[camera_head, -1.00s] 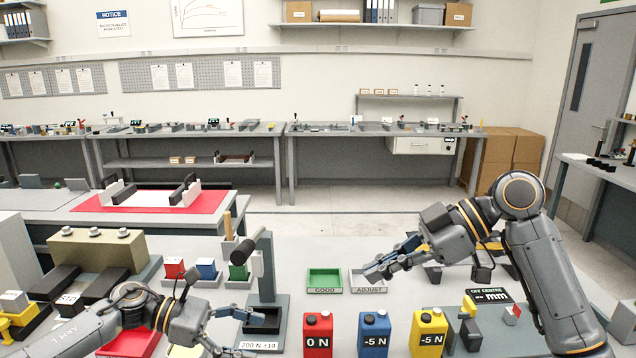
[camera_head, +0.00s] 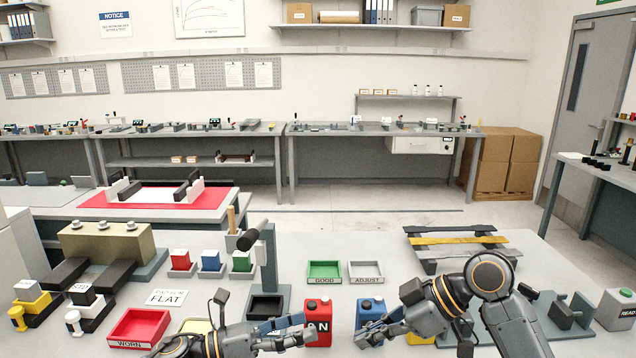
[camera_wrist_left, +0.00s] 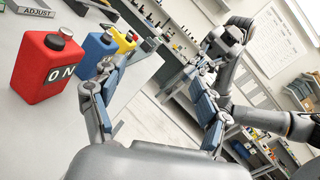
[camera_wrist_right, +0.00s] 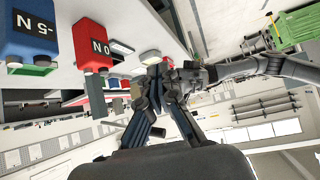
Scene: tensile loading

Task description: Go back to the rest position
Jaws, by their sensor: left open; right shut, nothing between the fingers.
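My left gripper (camera_head: 290,332) is low in the head view, its open fingers pointing right, in front of the red 0 N container (camera_head: 318,306). Its spread empty fingers fill the left wrist view (camera_wrist_left: 150,95), where the red container (camera_wrist_left: 42,72) stands upright to the left. My right gripper (camera_head: 368,336) is shut and empty, pointing left in front of the blue container (camera_head: 369,306). Its fingers meet in the right wrist view (camera_wrist_right: 163,82). The grippers are a short gap apart in the head view. The yellow container is mostly hidden behind my right arm.
A green GOOD tray (camera_head: 324,271) and a grey ADJUST tray (camera_head: 365,271) stand behind the containers. A red WORN tray (camera_head: 138,326) is at the left. A dark fixture with an upright column (camera_head: 268,258) rises near my left gripper.

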